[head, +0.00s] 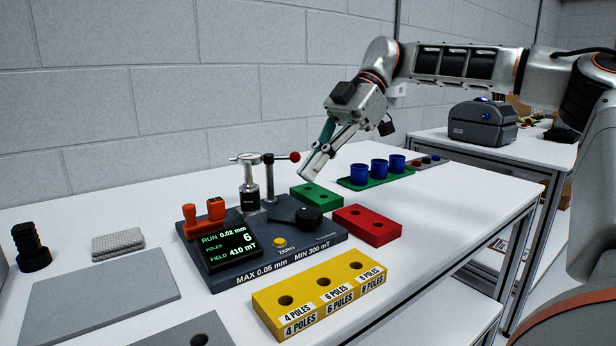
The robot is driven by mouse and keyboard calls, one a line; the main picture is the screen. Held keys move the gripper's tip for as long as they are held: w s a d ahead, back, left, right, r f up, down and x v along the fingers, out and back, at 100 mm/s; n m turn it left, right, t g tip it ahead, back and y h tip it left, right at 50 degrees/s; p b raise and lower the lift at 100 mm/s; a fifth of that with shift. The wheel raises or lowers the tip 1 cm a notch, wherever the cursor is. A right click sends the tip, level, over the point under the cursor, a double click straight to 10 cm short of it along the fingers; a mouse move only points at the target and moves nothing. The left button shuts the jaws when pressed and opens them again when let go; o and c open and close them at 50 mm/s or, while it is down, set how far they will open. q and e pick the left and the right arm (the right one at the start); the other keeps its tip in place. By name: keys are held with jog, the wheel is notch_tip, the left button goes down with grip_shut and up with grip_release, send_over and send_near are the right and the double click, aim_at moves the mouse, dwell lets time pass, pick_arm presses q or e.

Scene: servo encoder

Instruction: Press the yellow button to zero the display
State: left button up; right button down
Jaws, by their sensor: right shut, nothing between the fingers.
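The yellow button (280,242) is a small round cap on the front of the dark grey test device (315,250), beside the label ZERO. The device's display (229,246) reads RUN 0.02 mm, POLES 6, FIELD 410 mT in green and white. My right gripper (307,179) is shut and empty, pointing down and left. It is in the air above the green block, behind and to the right of the button, clear of it. My left gripper is not in view.
A yellow block (318,312) with pole labels stands in front of the device. A red block (367,226) and green block (316,196) stand to its right. A green tray (351,184) with blue cups is behind. An orange clamp (190,215) and upright probe stand (270,178) rise from the device.

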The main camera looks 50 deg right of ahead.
jog(key=b, duration=0.2)
send_over(279, 242)
jog(key=d, duration=0.2)
jog(key=f, duration=0.5)
jog(key=shift+d+f, duration=0.2)
jog(key=shift+f, duration=0.15)
notch_tip(279, 242, down, 3)
jog(key=shift+a, duration=0.15)
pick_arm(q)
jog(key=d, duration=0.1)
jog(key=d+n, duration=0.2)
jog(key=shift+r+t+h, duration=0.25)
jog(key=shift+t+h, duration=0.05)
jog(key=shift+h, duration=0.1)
pick_arm(e)
jog(key=shift+f, duration=0.35)
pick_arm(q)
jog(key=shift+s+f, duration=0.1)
pick_arm(e)
jog(key=shift+s, duration=0.1)
